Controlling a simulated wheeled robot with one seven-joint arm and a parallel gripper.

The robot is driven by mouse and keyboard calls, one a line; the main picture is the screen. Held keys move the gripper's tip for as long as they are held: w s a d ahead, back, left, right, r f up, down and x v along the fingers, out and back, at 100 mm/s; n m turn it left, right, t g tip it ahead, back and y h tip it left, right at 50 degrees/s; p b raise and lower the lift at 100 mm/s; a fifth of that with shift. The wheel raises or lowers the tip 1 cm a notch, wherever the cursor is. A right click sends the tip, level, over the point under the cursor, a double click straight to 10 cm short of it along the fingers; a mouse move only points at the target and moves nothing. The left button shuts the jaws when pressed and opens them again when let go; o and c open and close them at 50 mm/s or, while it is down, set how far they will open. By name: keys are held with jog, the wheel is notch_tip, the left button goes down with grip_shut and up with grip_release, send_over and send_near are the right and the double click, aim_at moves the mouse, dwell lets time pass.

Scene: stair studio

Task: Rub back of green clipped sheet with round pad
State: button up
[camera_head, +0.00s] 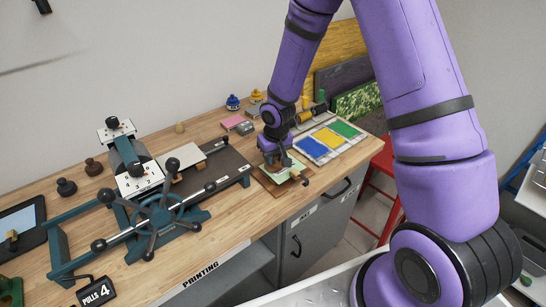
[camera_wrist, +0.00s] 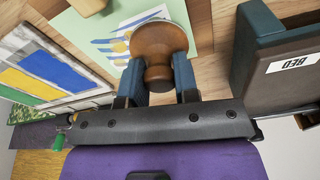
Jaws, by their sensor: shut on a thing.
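My gripper (camera_wrist: 158,84) is shut on the knob of a brown wooden round pad (camera_wrist: 158,40). The pad lies over a pale green sheet (camera_wrist: 203,22), which also carries a white patch with blue stripes and yellow spots. In the head view my gripper (camera_head: 274,160) is low over the bench, at the left part of the pale green sheet (camera_head: 294,174), which lies on a brown board (camera_head: 268,183). I cannot tell whether the pad touches the sheet. A tan block (camera_wrist: 88,5), perhaps a clip, shows at the wrist view's top edge.
A press with a spoked wheel (camera_head: 158,213) and dark bed (camera_head: 222,170) stands left of the sheet. A tray of blue, yellow and green slabs (camera_head: 312,148) lies behind it to the right. Pink and grey blocks (camera_head: 234,122) lie farther back. The bench's front edge is close.

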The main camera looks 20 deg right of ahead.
jog(key=shift+w+d, duration=0.25)
jog(key=shift+d, duration=0.6)
jog(key=shift+w+d, duration=0.3)
jog(key=shift+d, duration=0.5)
jog(key=shift+w+d, duration=0.25)
jog(key=shift+d, duration=0.6)
jog(key=shift+s+d, duration=0.2)
jog(key=shift+s, duration=0.3)
jog(key=shift+s+a+f, duration=0.1)
jog(key=shift+s+a, duration=0.1)
jog(key=shift+a, duration=0.3)
jog(key=shift+s+a, duration=0.2)
jog(key=shift+a, duration=0.25)
jog(key=shift+s+a, duration=0.3)
jog(key=shift+a, duration=0.65)
jog(key=shift+s+a, duration=0.3)
jog(key=shift+a, duration=0.6)
jog(key=shift+d, duration=0.1)
